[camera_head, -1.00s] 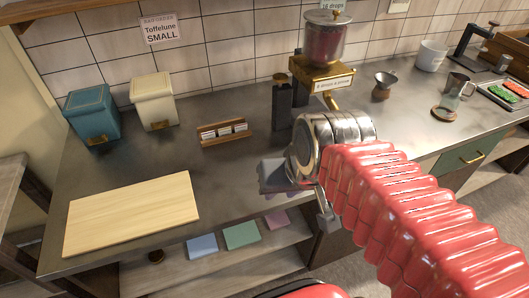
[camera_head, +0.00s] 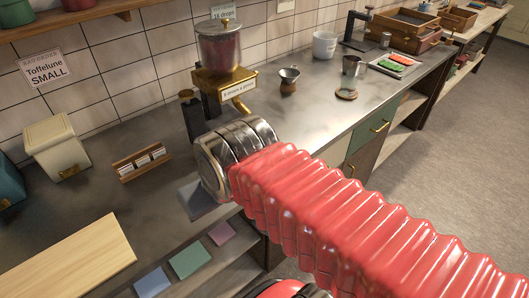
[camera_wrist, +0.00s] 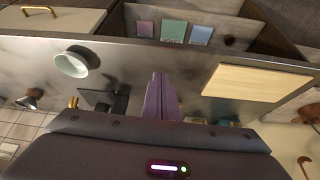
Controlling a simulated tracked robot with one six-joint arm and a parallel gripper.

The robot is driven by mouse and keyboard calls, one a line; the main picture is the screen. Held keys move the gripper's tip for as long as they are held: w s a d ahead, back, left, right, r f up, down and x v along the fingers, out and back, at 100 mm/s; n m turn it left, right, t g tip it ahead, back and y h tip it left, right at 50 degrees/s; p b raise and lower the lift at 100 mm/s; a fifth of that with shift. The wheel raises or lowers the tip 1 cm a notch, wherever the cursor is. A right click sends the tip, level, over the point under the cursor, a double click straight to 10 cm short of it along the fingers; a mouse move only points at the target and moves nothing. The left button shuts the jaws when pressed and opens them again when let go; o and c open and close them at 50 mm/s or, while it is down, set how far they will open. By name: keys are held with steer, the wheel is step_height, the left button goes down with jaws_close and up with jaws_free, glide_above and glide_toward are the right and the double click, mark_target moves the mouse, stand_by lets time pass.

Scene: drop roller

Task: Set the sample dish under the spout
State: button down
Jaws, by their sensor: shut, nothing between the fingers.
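A pale round dish (camera_wrist: 72,62) stands on the counter in the wrist view, near the drawer-front edge; in the head view I cannot make it out, and my arm covers part of the counter. The brass spout (camera_head: 241,104) juts from the hopper machine (camera_head: 220,55) with its clear red-filled jar. My gripper (camera_wrist: 161,97) is shut and empty over the counter, to the right of the dish in the wrist view. In the head view my gripper (camera_head: 197,200) is partly hidden by my wrist, in front of the machine.
A small dripper (camera_head: 289,79), metal cup (camera_head: 352,66), coaster (camera_head: 346,94) and white pot (camera_head: 324,44) stand right of the machine.

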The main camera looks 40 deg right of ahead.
steer(key=w+d+f+g, duration=0.1)
steer(key=d+f, duration=0.1)
steer(key=d, duration=1.2)
steer(key=w+d+f+g, duration=0.1)
steer(key=w+d+f, duration=0.1)
steer(key=d, duration=1.3)
steer(key=shift+d+f+n, duration=0.15)
steer(key=shift+f+n, duration=0.15)
steer(key=shift+f, duration=0.55)
steer(key=shift+f, duration=0.1)
steer(key=shift+w+f, duration=1.15)
steer(key=shift+f, duration=0.4)
steer(key=shift+w+f, duration=1.2)
steer(key=shift+f, duration=0.4)
steer(key=shift+w+f, duration=1.15)
steer(key=shift+f, duration=0.4)
